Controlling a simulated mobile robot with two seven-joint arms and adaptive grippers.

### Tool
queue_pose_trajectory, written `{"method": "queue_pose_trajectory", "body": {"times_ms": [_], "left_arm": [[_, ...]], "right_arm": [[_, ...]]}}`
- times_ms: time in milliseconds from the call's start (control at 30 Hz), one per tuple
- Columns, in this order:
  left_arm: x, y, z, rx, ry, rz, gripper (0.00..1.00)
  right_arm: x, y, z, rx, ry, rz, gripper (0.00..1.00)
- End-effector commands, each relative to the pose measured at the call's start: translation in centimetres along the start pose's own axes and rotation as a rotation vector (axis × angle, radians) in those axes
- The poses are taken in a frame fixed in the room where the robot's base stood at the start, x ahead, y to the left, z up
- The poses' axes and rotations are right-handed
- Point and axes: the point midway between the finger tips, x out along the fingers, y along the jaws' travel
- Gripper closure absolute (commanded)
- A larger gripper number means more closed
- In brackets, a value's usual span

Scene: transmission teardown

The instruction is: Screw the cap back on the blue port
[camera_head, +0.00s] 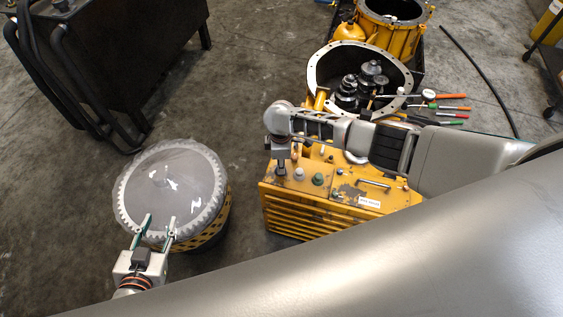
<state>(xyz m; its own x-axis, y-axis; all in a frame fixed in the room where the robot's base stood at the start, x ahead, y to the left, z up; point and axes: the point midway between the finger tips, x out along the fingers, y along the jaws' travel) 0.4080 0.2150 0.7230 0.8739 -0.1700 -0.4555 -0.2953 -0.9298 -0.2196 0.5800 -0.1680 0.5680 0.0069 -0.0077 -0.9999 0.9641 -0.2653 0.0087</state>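A yellow housing (330,213) with a louvred front stands at the middle. On its top are a pale round cap (299,174), a green round cap (318,179) and a small fitting at their right. No blue port can be made out; my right gripper and wrist cover part of the top's left end. My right gripper (281,168) points down at that left end, its fingers small and dark; I cannot tell whether it holds a cap. My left gripper (160,222) is open, its fingers apart and empty over the near edge of a drum.
The drum (205,225) bears a toothed, film-covered disc (170,190). Behind the housing is an open round casing (360,60) with gears (360,88). Coloured-handled tools (450,107) lie at its right. A dark cabinet (110,50) stands back left. Floor between drum and housing is clear.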

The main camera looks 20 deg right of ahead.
Motion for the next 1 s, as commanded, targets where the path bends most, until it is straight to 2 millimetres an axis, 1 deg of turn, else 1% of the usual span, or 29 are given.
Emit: {"method": "queue_pose_trajectory", "body": {"times_ms": [33,100,367,433,467,600,733,833,1000], "left_arm": [[-0.2,-0.2,-0.7,0.001,0.003,-0.001,0.64],[-0.3,-0.2,-0.8,0.001,0.004,-0.001,0.64],[-0.2,-0.2,-0.6,0.001,0.003,-0.001,0.64],[-0.3,-0.2,-0.8,0.001,0.004,-0.001,0.64],[-0.4,-0.3,-1.1,0.001,0.005,-0.002,0.64],[-1.0,-0.7,-2.4,0.002,0.009,-0.003,0.64],[-1.1,-0.8,-2.8,0.002,0.01,-0.004,0.64],[-1.2,-0.8,-2.9,0.002,0.01,-0.004,0.64],[-1.1,-0.8,-2.8,0.002,0.01,-0.004,0.64]], "right_arm": [[-0.6,0.3,-0.4,0.054,0.007,0.006,1.0],[-0.5,0.3,-0.4,0.098,0.007,0.006,1.0],[-0.3,0.4,-0.3,0.11,0.007,0.007,1.0],[-0.4,0.4,-0.4,0.131,0.008,0.007,1.0],[-0.5,0.4,-0.4,0.156,0.008,0.007,1.0],[-0.7,0.4,-0.5,0.361,0.007,0.004,1.0],[-0.6,0.5,-0.5,0.517,0.007,0.005,1.0],[-0.4,0.6,-0.3,0.56,0.006,0.006,1.0],[-0.4,0.6,-0.3,0.56,0.006,0.008,1.0]]}}
